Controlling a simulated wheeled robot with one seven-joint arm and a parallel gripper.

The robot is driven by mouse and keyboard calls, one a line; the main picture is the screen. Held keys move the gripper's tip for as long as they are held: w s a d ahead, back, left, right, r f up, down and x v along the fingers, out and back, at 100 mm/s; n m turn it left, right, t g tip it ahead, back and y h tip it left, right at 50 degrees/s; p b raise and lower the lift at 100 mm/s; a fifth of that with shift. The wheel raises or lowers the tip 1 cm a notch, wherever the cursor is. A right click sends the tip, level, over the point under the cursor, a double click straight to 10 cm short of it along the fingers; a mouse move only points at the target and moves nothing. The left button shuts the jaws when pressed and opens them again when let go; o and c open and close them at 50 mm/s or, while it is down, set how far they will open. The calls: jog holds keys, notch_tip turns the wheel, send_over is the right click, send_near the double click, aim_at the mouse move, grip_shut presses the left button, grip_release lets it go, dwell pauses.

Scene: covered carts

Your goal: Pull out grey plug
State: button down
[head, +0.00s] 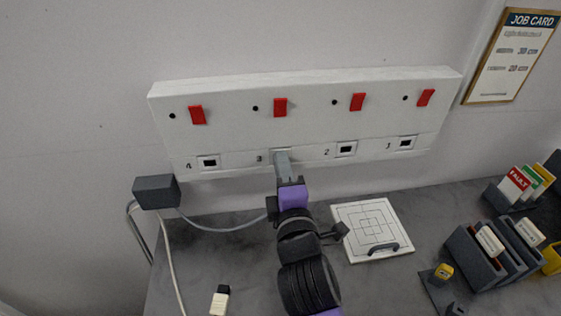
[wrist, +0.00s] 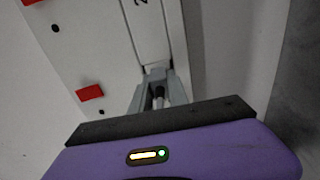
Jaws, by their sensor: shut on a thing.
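The white wall panel (head: 300,115) carries a row of numbered sockets with a red switch above each. My gripper (head: 282,157) reaches up to the socket marked 3, and its grey fingers cover most of it. In the wrist view, the fingers (wrist: 157,84) are shut on a small piece, taken as the grey plug (wrist: 158,93), close against the panel's lower strip. The plug is mostly hidden between the fingers. I cannot tell how deep it sits in the socket. Sockets 4 (head: 209,162), 2 (head: 346,149) and 1 (head: 406,143) show dark openings.
A dark grey box (head: 156,191) with pale cables stands left, and one cable runs toward my gripper. A white board with a handle (head: 372,229) lies on the grey bench to the right. Card holders (head: 472,258) stand farther right. A cream-and-black piece (head: 220,300) lies in front.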

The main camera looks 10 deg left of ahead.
dwell(0.3)
jog(key=shift+p+v, duration=0.65)
jog(key=shift+v, duration=2.3)
